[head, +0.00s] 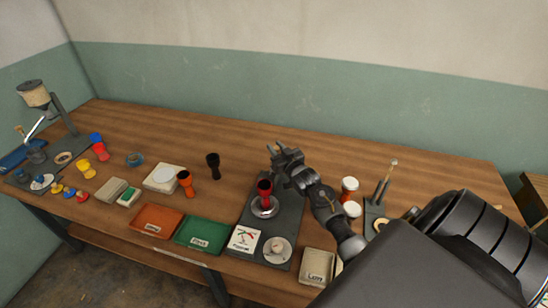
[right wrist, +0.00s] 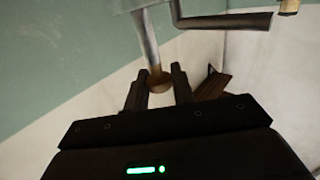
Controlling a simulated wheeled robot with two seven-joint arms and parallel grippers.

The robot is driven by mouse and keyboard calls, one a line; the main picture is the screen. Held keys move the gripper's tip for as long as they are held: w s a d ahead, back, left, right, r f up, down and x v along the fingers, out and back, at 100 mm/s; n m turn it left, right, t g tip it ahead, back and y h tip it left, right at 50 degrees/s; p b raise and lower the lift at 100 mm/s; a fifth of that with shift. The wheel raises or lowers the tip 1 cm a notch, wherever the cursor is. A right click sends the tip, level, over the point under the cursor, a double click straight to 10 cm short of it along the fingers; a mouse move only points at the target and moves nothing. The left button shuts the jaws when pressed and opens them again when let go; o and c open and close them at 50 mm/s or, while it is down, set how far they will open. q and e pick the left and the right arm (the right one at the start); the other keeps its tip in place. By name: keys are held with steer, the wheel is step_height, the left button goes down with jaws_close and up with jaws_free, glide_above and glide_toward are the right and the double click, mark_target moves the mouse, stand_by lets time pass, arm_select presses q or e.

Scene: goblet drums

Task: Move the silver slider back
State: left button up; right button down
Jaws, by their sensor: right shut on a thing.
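My right gripper (head: 284,160) is over the dark board (head: 292,215), just behind and above a red goblet-shaped piece. In the right wrist view its dark fingers (right wrist: 158,85) are closed around the brown end of a silver rod (right wrist: 148,38), which looks like the silver slider. The rest of the rod runs up out of that view. In the head view the gripper and wrist hide the held part. The red piece (head: 264,188) stands upright on a round silver plate (head: 265,207) on the board. My left gripper is not in view.
A white card (head: 244,240) and a pale round piece (head: 277,247) are at the board's front. Green (head: 202,234) and orange (head: 158,222) trays lie left. Red-and-white pieces (head: 350,188) and a stand with rods (head: 379,195) are right.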

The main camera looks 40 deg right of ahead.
steer(key=shift+w+d, duration=0.3)
steer(key=shift+d, duration=0.1)
steer(key=shift+r, duration=0.1)
steer(key=c, duration=1.6)
jaws_free()
steer(key=o, duration=0.3)
steer(key=shift+o, duration=0.2)
steer(key=shift+s, duration=0.1)
